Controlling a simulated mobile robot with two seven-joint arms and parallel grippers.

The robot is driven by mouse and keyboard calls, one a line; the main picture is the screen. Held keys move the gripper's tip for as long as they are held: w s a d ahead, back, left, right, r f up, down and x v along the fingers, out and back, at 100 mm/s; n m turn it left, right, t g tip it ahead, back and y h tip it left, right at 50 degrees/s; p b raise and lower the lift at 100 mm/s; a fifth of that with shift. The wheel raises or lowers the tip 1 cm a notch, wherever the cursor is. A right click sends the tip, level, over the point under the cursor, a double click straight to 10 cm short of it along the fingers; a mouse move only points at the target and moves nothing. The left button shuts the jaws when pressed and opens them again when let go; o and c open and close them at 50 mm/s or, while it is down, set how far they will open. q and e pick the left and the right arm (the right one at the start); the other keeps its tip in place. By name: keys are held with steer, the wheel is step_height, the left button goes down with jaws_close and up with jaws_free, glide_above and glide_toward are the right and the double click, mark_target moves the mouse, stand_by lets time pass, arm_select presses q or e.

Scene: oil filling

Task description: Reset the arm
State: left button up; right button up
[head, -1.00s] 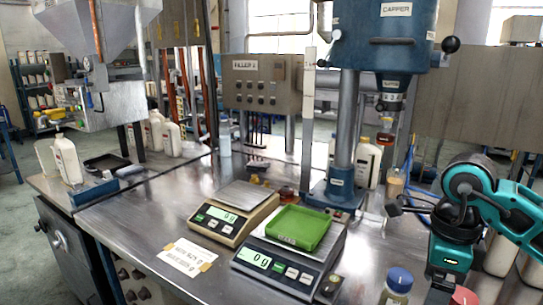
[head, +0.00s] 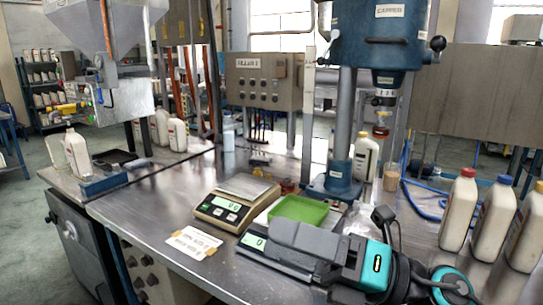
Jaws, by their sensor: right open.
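My right gripper (head: 292,241) is in the head view at lower middle, its dark grey fingers pointing left and its teal body behind them. It is open, with nothing seen between the fingers. It is in front of the green tray (head: 300,209) and covers much of the dark scale (head: 254,241) under the tray. I cannot tell whether it touches the scale. My left gripper is not in view.
A beige scale (head: 238,200) stands left of the tray. The blue capper (head: 375,40) rises behind it. White bottles with coloured caps (head: 460,212) stand at the right. A paper label (head: 193,242) lies on the steel table, whose left part (head: 150,200) is clear.

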steer(key=w+d+m+t+h, duration=0.3)
steer(key=d+m+t+h, duration=0.2)
steer(key=m+t, duration=0.45)
steer(key=w+d+m+t+h, duration=0.3)
steer(key=d+m+t+h, duration=0.25)
steer(key=m, duration=0.75)
steer(key=s+d+f+m+g+h, duration=0.1)
steer(key=d+f+m+h, duration=0.2)
steer(key=f+m+h, duration=0.25)
steer(key=d+f+m+g+h, duration=0.2)
steer(key=d+f+m+h, duration=0.25)
steer(key=f, duration=0.25)
steer(key=s+f+m+g, duration=0.6)
steer(key=s+f+g, duration=0.7)
steer(key=s+f, duration=0.6)
steer(key=w+a+f+t+y, duration=0.2)
steer(key=w+f+t, duration=0.4)
steer(key=f+t, duration=0.1)
steer(key=shift+a+f, duration=0.25)
steer(key=shift+w+n, duration=0.1)
steer(key=shift+n, duration=0.15)
